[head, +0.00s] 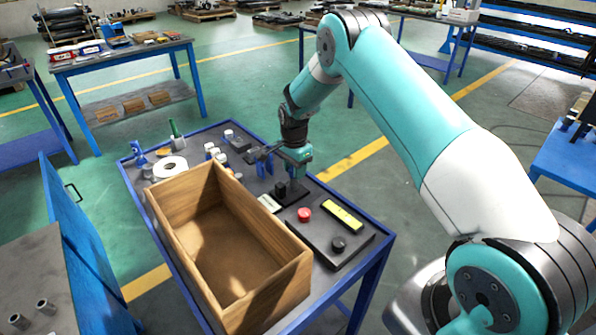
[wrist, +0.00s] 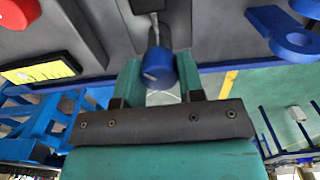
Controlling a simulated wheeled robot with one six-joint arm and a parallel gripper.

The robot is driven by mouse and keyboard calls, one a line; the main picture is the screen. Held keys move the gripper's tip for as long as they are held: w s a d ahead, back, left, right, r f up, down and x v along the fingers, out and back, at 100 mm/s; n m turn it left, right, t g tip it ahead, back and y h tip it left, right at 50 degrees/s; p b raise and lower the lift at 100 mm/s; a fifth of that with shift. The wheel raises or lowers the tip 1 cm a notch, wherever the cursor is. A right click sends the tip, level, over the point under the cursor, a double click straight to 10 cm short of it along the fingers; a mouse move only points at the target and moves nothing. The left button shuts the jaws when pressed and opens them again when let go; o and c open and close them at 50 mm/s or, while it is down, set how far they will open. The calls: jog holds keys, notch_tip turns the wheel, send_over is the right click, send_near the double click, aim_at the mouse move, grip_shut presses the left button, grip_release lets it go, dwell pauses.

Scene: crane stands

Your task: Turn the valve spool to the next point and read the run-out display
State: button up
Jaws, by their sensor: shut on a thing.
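The blue round end (wrist: 157,66) of a metal shaft, apparently the valve spool, sits between my gripper's two teal fingers in the wrist view. My gripper (wrist: 160,82) is shut on it. The shaft runs up toward a dark fixture. In the head view my gripper (head: 288,164) is over the far right part of the table, and the spool is hidden there. The yellow panel (head: 342,215), apparently the display, lies on the black console; it also shows in the wrist view (wrist: 40,69). Its reading is too small to tell.
An open wooden box (head: 222,236) fills the near left of the blue-edged table. A red button (head: 304,214) and black knob (head: 338,243) are on the console. A white roll (head: 170,167) stands at the far left. A blue holed bracket (wrist: 287,32) is near my gripper.

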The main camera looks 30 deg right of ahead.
jog(key=m, duration=0.2)
jog(key=m+b, duration=0.1)
jog(key=shift+w+a+m, duration=0.2)
jog(key=shift+a+m, duration=0.05)
jog(key=shift+m, duration=0.15)
jog(key=m+b, duration=0.1)
jog(key=m, duration=0.7)
jog(key=shift+w+r+b, duration=0.1)
jog(key=shift+r+b, duration=0.05)
jog(key=shift+b, duration=0.2)
jog(key=shift+d+m, duration=0.1)
jog(key=shift+m, duration=1.4)
jog(key=o, duration=0.9)
jog(key=shift+d, duration=0.1)
